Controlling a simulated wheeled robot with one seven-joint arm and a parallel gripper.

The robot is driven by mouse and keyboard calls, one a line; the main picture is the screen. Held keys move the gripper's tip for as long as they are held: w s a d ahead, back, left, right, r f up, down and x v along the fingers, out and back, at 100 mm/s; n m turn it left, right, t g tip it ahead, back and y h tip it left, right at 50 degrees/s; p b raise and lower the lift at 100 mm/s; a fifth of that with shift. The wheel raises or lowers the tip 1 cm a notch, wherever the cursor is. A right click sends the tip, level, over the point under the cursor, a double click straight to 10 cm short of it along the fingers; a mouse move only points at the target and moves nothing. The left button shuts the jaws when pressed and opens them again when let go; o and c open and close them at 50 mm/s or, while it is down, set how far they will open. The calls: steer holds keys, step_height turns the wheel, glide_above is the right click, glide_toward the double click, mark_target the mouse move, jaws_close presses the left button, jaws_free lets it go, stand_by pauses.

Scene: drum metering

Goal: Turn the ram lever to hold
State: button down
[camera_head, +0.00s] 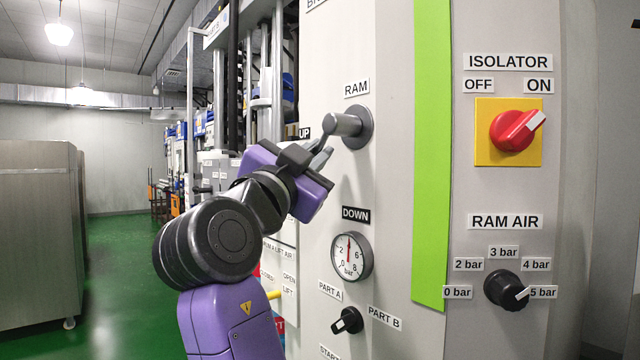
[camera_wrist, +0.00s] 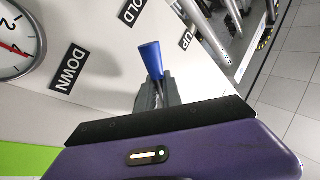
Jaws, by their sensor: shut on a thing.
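The ram lever has a grey round hub (camera_head: 346,125) under the RAM label in the head view. My gripper (camera_head: 321,150) is at the lever, just left of and below the hub, and hides most of the handle there. In the wrist view the lever's blue handle end (camera_wrist: 150,58) stands out from between the fingers of my gripper (camera_wrist: 154,94), which are shut on it. The UP label (camera_head: 305,132) is left of the hub, and the DOWN label (camera_head: 356,215) is below it. A partly cut-off label reading "OLD" (camera_wrist: 132,9) shows in the wrist view.
A pressure gauge (camera_head: 351,256) and a black PART A/PART B knob (camera_head: 347,320) sit below the lever. A red isolator switch (camera_head: 515,130) and a ram air knob (camera_head: 505,290) are to the right. Vertical pipes (camera_head: 265,80) stand behind, left of the panel.

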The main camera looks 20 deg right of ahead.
steer(key=shift+w+a+f+m+h+b, duration=0.1)
steer(key=shift+w+f+m+h+b, duration=0.25)
steer(key=shift+m+b, duration=0.25)
steer(key=shift+r, duration=0.15)
steer(key=c, duration=1.5)
jaws_free()
steer(key=shift+w, duration=0.15)
steer(key=shift+r, duration=0.15)
steer(key=v, duration=0.8)
